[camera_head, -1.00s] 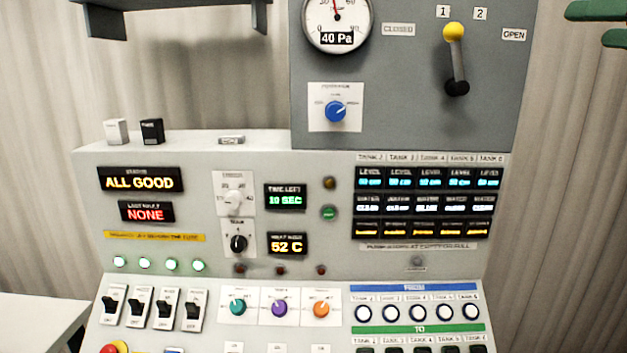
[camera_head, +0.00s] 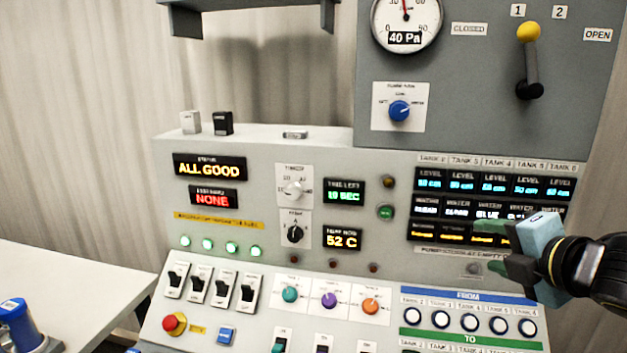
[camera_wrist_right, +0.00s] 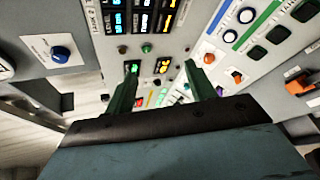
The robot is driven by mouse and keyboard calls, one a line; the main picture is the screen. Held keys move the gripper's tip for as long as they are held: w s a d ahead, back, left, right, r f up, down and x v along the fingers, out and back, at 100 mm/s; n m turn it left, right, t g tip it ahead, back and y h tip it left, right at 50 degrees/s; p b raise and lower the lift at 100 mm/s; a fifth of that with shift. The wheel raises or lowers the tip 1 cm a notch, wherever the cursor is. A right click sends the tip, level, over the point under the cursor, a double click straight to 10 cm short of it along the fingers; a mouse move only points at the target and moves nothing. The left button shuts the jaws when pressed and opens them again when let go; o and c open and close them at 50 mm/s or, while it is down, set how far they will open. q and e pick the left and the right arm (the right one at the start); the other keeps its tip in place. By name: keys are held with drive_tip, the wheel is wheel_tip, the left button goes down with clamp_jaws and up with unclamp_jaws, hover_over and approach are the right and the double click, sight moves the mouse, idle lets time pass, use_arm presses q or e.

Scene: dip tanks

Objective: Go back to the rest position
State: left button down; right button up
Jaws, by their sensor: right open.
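My right gripper (camera_head: 492,246) comes in from the right edge of the head view, in front of the control panel (camera_head: 330,262). It covers part of the tank displays and the right end of the panel's button area. In the right wrist view, its two green fingers (camera_wrist_right: 160,88) stand apart with nothing between them, the panel behind. It appears clear of the panel, though the exact gap cannot be told. My left gripper is not in view.
A lever with a yellow knob (camera_head: 528,32) stands on the upper grey board, by a gauge (camera_head: 405,20). A red emergency button (camera_head: 174,323) sits low on the panel. A white table (camera_head: 70,290) with a blue object (camera_head: 17,322) is at left.

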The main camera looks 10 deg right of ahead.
drive_tip(key=s+a+f+m+g, duration=0.1)
drive_tip(key=s+a+f+m, duration=0.15)
drive_tip(key=f, duration=0.45)
drive_tip(key=s+a+f+m+g, duration=0.1)
drive_tip(key=a+f+m+g, duration=0.1)
drive_tip(key=f+m, duration=0.35)
drive_tip(key=s+a+f+m+g+h, duration=0.1)
drive_tip(key=s+a+f+m+g, duration=0.2)
drive_tip(key=s+f+m, duration=0.5)
drive_tip(key=s+a+f+m+g, duration=0.3)
drive_tip(key=s+f+m+g, duration=0.1)
drive_tip(key=s+f, duration=0.8)
wheel_tip(320, 180, down, 24)
drive_tip(key=s+g, duration=0.1)
drive_tip(key=s, duration=0.1)
drive_tip(key=s+d+f+g, duration=0.1)
drive_tip(key=s+d+f, duration=0.2)
drive_tip(key=s+f, duration=1.2)
drive_tip(key=shift+s+f+g, duration=0.3)
drive_tip(key=shift+s+f, duration=0.1)
drive_tip(key=shift+s, duration=0.45)
idle(0.9)
